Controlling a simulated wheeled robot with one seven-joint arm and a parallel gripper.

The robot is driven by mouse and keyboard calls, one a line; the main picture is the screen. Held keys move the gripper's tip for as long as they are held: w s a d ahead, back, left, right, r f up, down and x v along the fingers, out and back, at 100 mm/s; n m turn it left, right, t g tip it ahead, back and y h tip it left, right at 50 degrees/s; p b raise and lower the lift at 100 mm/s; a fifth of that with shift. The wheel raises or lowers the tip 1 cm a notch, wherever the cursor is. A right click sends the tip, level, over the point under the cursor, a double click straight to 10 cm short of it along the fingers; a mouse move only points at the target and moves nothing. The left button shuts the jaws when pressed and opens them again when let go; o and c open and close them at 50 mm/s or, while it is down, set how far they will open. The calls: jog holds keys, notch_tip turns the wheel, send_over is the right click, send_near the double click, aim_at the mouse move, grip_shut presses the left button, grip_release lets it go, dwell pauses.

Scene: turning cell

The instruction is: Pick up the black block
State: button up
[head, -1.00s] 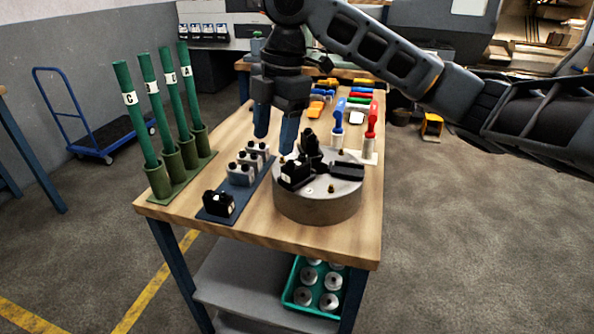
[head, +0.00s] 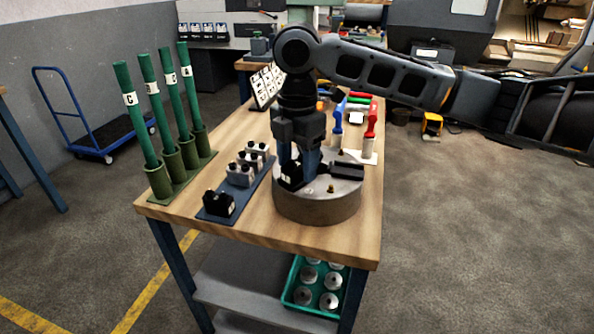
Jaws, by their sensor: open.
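A black block (head: 291,177) with a pale mark stands on the round grey turntable (head: 316,208). My gripper (head: 298,165) points down over the turntable. Its blue fingers are open, one on each side of the block's upper part as seen from here; I cannot tell whether they touch it. Another black block (head: 218,204) with a pale mark sits at the front end of the dark blue tray (head: 236,203), apart from my gripper. A flat black piece (head: 346,171) lies on the turntable, right of my fingers. My gripper hides the turntable's back part.
Several grey blocks (head: 240,174) stand on the tray behind the front black block. Green tubes (head: 147,116) in holders rise at the left. Blue and red-handled tools (head: 371,122) stand behind the turntable. The table's front edge (head: 265,237) is clear.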

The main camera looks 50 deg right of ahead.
grip_shut()
dwell(0.6)
